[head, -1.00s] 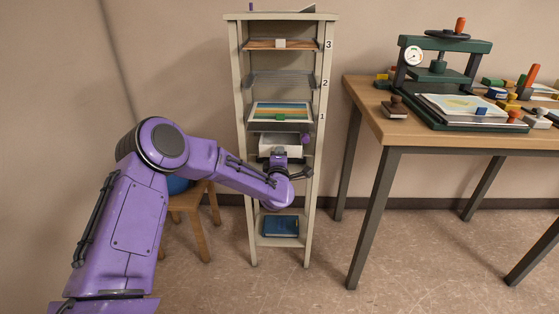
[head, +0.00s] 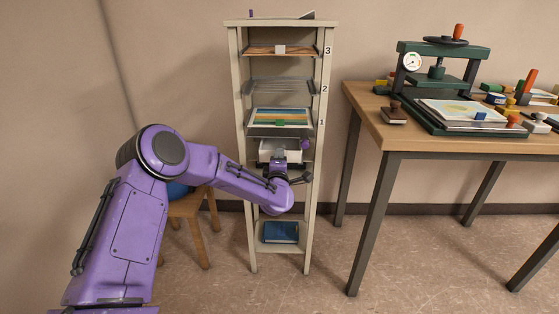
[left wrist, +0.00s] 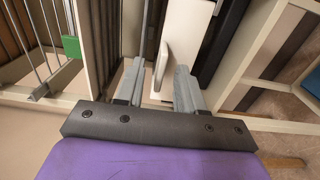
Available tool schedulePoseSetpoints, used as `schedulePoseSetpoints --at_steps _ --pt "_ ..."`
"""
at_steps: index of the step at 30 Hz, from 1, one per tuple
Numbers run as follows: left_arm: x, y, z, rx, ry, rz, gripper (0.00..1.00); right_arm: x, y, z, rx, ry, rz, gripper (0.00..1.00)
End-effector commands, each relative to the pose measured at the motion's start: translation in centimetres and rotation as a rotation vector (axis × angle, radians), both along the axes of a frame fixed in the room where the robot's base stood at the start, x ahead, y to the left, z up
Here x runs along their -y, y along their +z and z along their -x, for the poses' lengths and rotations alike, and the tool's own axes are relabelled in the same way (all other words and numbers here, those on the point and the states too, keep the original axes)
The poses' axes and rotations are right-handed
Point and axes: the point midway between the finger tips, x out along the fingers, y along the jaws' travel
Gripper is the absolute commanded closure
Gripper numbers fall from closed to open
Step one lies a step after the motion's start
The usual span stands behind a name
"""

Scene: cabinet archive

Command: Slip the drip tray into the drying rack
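The drying rack (head: 243,190) is a tall, narrow cream cabinet with shelves labelled 1, 2 and 3. A white tray-like piece, apparently the drip tray (head: 295,156), is inside it below level 1, partly hidden by my left gripper (head: 278,160). In the left wrist view, the white piece (left wrist: 188,35) has an upright lip (left wrist: 161,66) between the fingers of my left gripper (left wrist: 160,85). The fingers stand apart, with a visible gap beside the lip, so I see no firm grip. My right gripper is not in view.
Level 3 holds a wooden board (head: 262,51). A blue book (head: 280,232) lies on the bottom shelf. A workbench (head: 375,130) with a green press stands right; a wooden stool (head: 195,208) stands left.

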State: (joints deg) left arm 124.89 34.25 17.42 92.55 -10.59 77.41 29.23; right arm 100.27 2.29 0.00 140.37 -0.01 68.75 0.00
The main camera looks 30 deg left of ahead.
Motion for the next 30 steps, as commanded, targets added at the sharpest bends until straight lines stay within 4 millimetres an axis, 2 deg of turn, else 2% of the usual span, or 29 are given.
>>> schedulePoseSetpoints --at_steps 9,30 --pt "0.2 0.1 0.2 0.0 0.0 0.0 0.62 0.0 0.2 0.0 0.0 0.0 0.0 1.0" --pt "3.2 0.1 5.2 -0.001 -0.002 -0.001 0.62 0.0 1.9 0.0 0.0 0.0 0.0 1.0"
